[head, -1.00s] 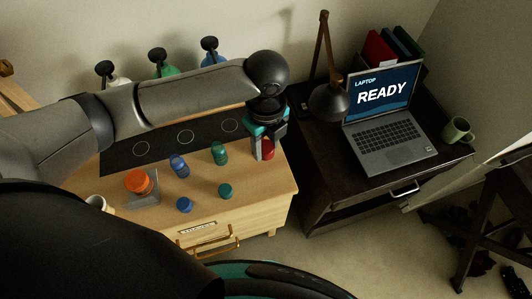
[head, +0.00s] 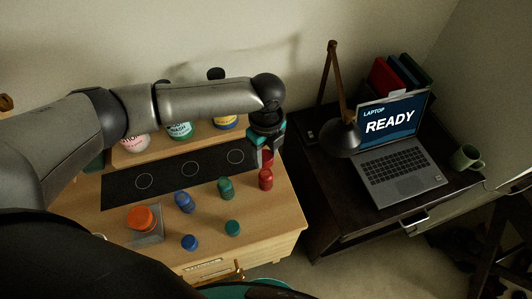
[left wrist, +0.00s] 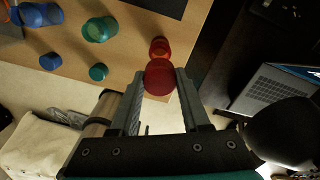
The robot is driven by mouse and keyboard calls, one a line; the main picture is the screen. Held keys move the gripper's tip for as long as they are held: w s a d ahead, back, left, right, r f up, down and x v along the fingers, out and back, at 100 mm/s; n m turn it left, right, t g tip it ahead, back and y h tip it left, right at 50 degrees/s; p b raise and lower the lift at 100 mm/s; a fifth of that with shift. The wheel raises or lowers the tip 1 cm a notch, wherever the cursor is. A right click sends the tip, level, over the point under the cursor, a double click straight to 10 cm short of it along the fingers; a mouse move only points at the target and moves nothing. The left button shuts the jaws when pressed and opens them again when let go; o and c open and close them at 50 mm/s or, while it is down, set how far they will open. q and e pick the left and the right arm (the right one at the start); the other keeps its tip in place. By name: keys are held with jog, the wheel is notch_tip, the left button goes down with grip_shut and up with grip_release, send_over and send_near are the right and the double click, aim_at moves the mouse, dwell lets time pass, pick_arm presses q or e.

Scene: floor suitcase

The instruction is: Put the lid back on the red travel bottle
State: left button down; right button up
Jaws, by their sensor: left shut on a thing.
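The red travel bottle (head: 265,180) stands without its lid near the right end of the wooden dresser top (head: 262,222). It also shows in the left wrist view (left wrist: 159,46), just beyond the fingertips. My left gripper (head: 267,152) is shut on the red lid (left wrist: 160,77), which it holds between its fingertips. In the head view the lid appears just above the bottle; I cannot tell the exact gap. The fingers partly cover the lid there. My right gripper is not in view.
Blue (head: 185,201) and green (head: 226,188) bottles stand left of the red one, with a blue lid (head: 189,242) and green lid (head: 232,228) in front. An orange-topped thing (head: 142,218) stands further left. A lamp (head: 344,138) and laptop (head: 402,170) stand right.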

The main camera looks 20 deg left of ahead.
aim_at(266, 172)
pick_arm(q)
notch_tip(266, 172, down, 3)
jog(key=b, duration=0.3)
jog(key=shift+f, duration=0.15)
jog(key=shift+f+b, duration=0.5)
jog(key=shift+f, duration=0.45)
jog(key=shift+p, duration=0.6)
jog(key=shift+f+p, duration=0.1)
jog(key=shift+p, duration=0.35)
dwell(1.5)
grip_release()
dwell(0.7)
